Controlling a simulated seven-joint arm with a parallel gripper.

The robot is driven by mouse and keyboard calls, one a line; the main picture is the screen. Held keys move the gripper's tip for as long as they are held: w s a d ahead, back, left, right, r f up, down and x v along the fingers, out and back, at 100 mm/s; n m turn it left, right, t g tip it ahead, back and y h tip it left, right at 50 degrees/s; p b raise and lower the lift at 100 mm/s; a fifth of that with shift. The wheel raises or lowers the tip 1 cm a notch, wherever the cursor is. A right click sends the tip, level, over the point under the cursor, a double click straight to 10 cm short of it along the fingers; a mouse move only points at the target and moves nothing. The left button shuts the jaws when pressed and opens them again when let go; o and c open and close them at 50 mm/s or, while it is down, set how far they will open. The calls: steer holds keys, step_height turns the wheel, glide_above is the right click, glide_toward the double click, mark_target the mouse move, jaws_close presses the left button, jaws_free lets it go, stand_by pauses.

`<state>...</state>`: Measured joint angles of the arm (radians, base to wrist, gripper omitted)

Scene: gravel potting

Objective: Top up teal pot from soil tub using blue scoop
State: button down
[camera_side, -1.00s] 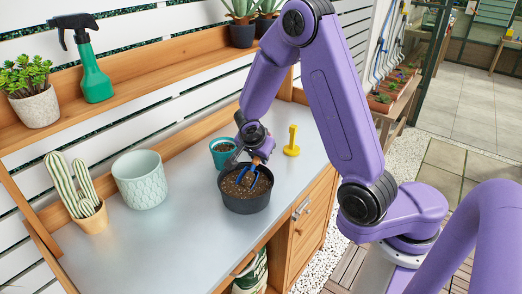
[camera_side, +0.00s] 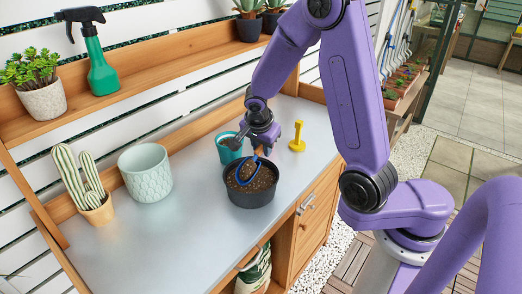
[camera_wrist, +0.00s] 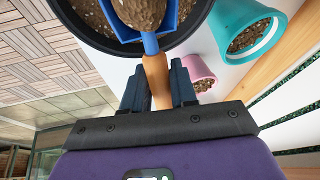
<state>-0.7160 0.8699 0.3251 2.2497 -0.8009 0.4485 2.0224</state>
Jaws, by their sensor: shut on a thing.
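My gripper (camera_wrist: 158,92) is shut on the wooden handle of the blue scoop (camera_wrist: 173,14). The scoop's bowl holds a heap of brown soil in the wrist view. In the side view the scoop (camera_side: 235,184) is over the black soil tub (camera_side: 250,198), at about rim height; its exact clearance from the soil cannot be told. My gripper (camera_side: 262,150) is above the tub's back edge. The teal pot (camera_side: 223,148) stands just behind the tub, partly hidden by my gripper. In the wrist view the teal pot (camera_wrist: 275,32) shows brown soil inside.
A pink pot (camera_wrist: 200,67) shows close to the teal pot in the wrist view. A yellow tool (camera_side: 298,138) stands right of the tub. A pale green pot (camera_side: 147,178) and a potted cactus (camera_side: 94,200) stand left. The bench's left front is clear.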

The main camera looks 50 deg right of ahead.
steer(key=shift+w+d+r+y, duration=0.1)
steer(key=shift+d+r+y, duration=0.5)
steer(key=shift+r+y, duration=0.1)
steer(key=shift+d+r+y, duration=0.3)
steer(key=shift+d+r, duration=0.05)
steer(key=shift+r, duration=0.3)
steer(key=shift+d+r+y, duration=0.3)
steer(key=shift+r, duration=0.3)
steer(key=shift+w, duration=0.1)
steer(key=w+d+n, duration=0.1)
steer(key=w+d, duration=0.2)
steer(key=w, duration=0.3)
steer(key=w+d+r+n, duration=0.1)
steer(key=w+d, duration=0.2)
steer(key=w, duration=0.4)
steer(key=w+d+r+n, duration=0.1)
steer(key=w+d+n, duration=0.1)
steer(key=w, duration=0.4)
steer(key=shift+w+d+r+t, duration=0.2)
steer(key=shift+d+t, duration=0.1)
steer(key=shift+d, duration=0.55)
steer(key=shift+f, duration=0.1)
steer(key=shift+f, duration=1.9)
